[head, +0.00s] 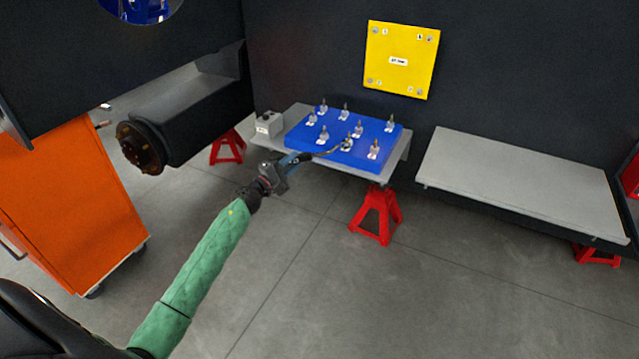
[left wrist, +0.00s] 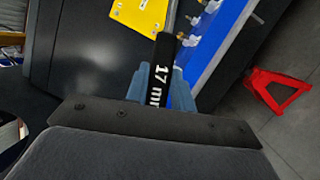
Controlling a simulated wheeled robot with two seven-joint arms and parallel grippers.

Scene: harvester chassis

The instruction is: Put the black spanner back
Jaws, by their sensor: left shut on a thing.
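The black spanner (left wrist: 163,65) is in my left gripper, with white lettering "17 m…" on its handle in the left wrist view. My left gripper (head: 297,159) is shut on it, its blue fingers around the handle. In the head view the spanner (head: 325,153) reaches right from the fingers over the blue block (head: 302,140). Its far end is close to one of the metal fittings (head: 347,143) on the block; I cannot tell whether it touches. My right gripper is not in view.
The blue block with several fittings lies on a grey shelf (head: 393,165) beside a small grey box (head: 268,123). A yellow plate (head: 402,60) is on the dark wall. An empty grey shelf (head: 520,183) is at right. Red stands (head: 376,214) and an orange cabinet (head: 70,205) stand on the floor.

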